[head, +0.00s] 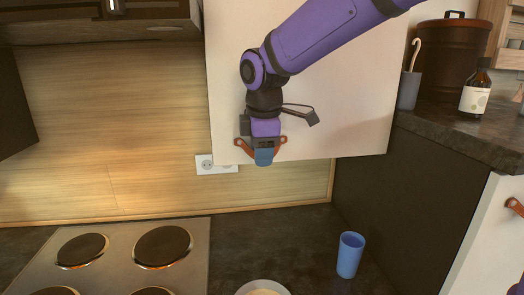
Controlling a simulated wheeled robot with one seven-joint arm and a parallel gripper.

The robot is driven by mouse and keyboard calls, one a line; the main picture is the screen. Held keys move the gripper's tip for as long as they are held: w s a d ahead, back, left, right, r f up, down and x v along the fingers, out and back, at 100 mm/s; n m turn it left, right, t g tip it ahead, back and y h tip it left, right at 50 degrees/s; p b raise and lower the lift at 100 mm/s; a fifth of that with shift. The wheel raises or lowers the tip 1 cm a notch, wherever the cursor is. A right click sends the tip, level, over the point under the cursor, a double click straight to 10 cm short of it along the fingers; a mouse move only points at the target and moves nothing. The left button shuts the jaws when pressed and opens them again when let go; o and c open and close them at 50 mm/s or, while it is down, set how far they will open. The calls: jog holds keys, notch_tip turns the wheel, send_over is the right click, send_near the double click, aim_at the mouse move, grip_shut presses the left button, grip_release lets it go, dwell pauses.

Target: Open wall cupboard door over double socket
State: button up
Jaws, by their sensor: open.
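The pale wall cupboard door (345,95) fills the upper middle of the head view; I see no open gap at its edges. The white double socket (217,165) is on the wood backsplash just under the door's lower left, partly hidden by the door and my gripper. My gripper (263,158) points down in front of the door's lower edge, left of its middle. A brown leather pull (243,149) shows on both sides of it; its middle is hidden behind the gripper. My gripper is open; whether its fingers touch the pull, I cannot tell.
Below are a hob (120,262) with several dark plates, a blue cup (349,255) and a pale bowl (262,288). At right, a dark raised counter (455,138) carries a bottle (474,92), a brown pot (447,60) and a grey holder (408,90).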

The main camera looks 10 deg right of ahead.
jog(key=shift+c, duration=0.2)
grip_shut()
